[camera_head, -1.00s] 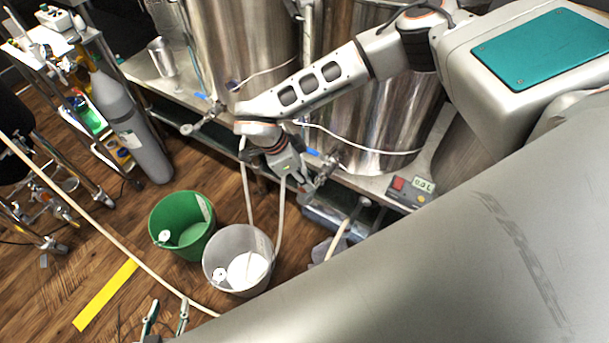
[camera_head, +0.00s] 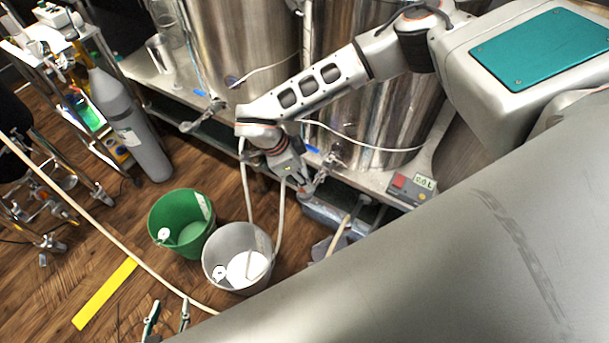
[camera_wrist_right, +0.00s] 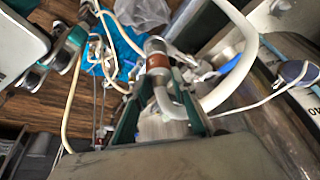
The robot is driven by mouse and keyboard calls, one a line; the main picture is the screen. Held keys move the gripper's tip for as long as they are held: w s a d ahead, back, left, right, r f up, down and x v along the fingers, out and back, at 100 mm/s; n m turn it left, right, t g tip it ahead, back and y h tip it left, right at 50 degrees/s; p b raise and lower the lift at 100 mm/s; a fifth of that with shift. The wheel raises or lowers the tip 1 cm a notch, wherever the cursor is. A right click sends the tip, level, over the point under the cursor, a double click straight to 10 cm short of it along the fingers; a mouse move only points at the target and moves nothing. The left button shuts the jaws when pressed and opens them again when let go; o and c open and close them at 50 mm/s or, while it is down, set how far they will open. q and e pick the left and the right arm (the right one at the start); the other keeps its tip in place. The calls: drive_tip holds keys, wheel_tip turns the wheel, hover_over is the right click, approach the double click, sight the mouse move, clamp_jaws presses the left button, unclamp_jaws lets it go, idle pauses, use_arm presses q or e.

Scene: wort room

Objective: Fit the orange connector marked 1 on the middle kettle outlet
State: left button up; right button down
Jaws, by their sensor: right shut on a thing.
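My right gripper (camera_head: 305,188) is beside the outlet valve (camera_head: 328,163) of the middle kettle (camera_head: 375,125), just below its blue handle. In the right wrist view the fingers of this gripper (camera_wrist_right: 160,118) are shut on a grey elbow-shaped hose end, the connector (camera_wrist_right: 157,66), which has an orange band. I cannot read a number on it. A metal fitting lies close to its far end; I cannot tell whether they touch. A pale hose (camera_head: 281,215) hangs below the gripper. My left gripper (camera_head: 167,320) is open and empty at the bottom edge.
A green bucket (camera_head: 165,213) and a grey bucket (camera_head: 212,265) stand on the wooden floor. Another kettle (camera_head: 235,45) with its own valve (camera_head: 203,116) stands left. A gas cylinder (camera_head: 140,135) and a long hose (camera_head: 110,238) are further left. A display box (camera_head: 398,193) sits on the shelf edge.

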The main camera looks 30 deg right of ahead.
drive_tip(key=shift+f, duration=0.5)
drive_tip(key=c, duration=1.6)
unclamp_jaws()
drive_tip(key=v, duration=1.2)
